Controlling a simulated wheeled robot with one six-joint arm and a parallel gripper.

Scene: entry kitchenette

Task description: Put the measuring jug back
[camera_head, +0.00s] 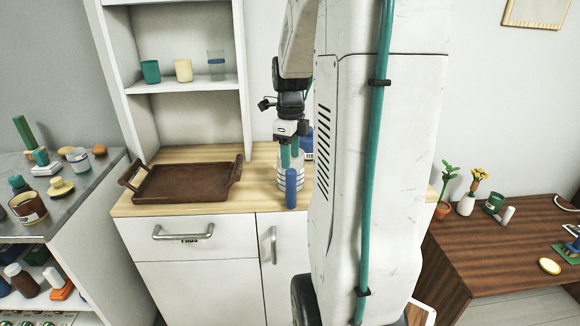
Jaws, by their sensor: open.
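A pale, rounded vessel with dark stripes (283,183) stands on the wooden counter top (245,190); I cannot tell whether it is the measuring jug. My gripper (290,160) points down with its teal fingers at the top of this vessel. It is open, and I cannot tell whether the fingers touch the vessel. A blue cylinder (291,189) stands just in front and hides part of the vessel. My arm hides the counter to the right.
A brown tray with handles (185,183) lies left on the counter. Shelves above hold a teal cup (150,71), a cream cup (184,70) and a clear blue-banded glass (216,65). A crowded metal counter (95,185) is left; a brown table (480,250) is right.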

